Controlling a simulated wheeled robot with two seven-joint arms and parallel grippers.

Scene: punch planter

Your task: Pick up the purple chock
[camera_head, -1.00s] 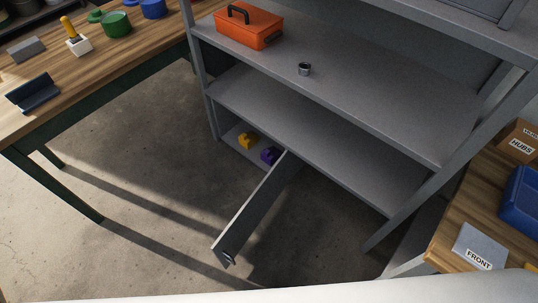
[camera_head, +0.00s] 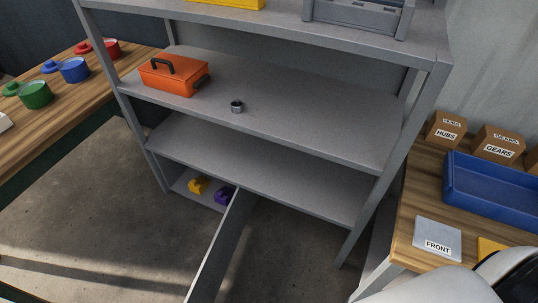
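The purple chock (camera_head: 224,195) sits on the bottom level of the grey shelf unit, low in the head view. It is beside the open grey door panel (camera_head: 222,248), which partly hides it. A yellow chock (camera_head: 199,185) lies just to its left. Neither of my grippers shows in the head view. A white and black part at the lower right looks like my own arm, but no fingertips are visible there.
An orange toolbox (camera_head: 173,75) and a small dark ring (camera_head: 237,106) stand on the upper shelf. A wooden bench with colored pots (camera_head: 37,94) is left. A table with a blue tray (camera_head: 490,184) and boxes is right. Floor (camera_head: 100,230) is clear at front left.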

